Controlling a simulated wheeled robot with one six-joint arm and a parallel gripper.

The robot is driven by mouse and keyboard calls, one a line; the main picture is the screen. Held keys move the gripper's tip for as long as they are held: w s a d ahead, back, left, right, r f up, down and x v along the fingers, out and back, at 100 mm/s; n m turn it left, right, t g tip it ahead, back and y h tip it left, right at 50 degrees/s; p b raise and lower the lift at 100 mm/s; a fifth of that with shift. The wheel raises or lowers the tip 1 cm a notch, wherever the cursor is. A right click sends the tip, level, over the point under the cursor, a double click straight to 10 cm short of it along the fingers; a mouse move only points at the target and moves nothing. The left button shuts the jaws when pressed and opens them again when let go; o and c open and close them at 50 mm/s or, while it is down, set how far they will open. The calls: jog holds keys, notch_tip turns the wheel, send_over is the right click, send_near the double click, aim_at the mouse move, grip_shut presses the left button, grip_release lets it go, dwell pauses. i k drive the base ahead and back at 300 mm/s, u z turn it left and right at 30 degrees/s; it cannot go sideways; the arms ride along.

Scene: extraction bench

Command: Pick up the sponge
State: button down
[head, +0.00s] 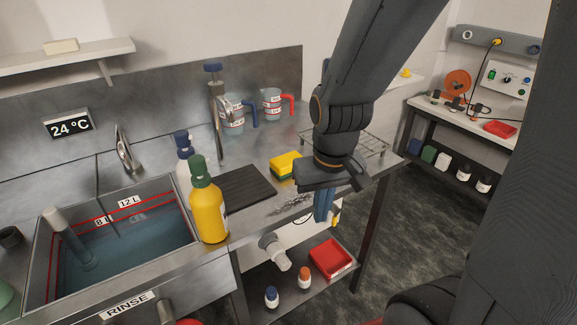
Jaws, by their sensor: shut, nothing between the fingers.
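The sponge (285,165) is yellow with a dark green underside. It lies on the steel bench top, just right of a black ribbed mat. My gripper (324,218) points down to the right of the sponge and nearer the camera, by the bench's front edge. Its blue fingers are together with nothing seen between them. The gripper and sponge look apart. The gripper body comes close to the sponge's right side in the picture, but the sponge is mostly visible.
A yellow bottle (208,212) and a white bottle with a blue cap (184,150) stand left of the black mat (246,184). Two measuring jugs (232,115) stand behind. A water-filled sink (185,232) is at left. A red tray (331,258) sits on the lower shelf.

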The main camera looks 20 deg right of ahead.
aim_at(281, 165)
jog(key=z, duration=0.35)
jog(key=k, duration=0.5)
jog(key=z, duration=0.8)
jog(key=i, duration=1.15)
jog(key=u, duration=0.7)
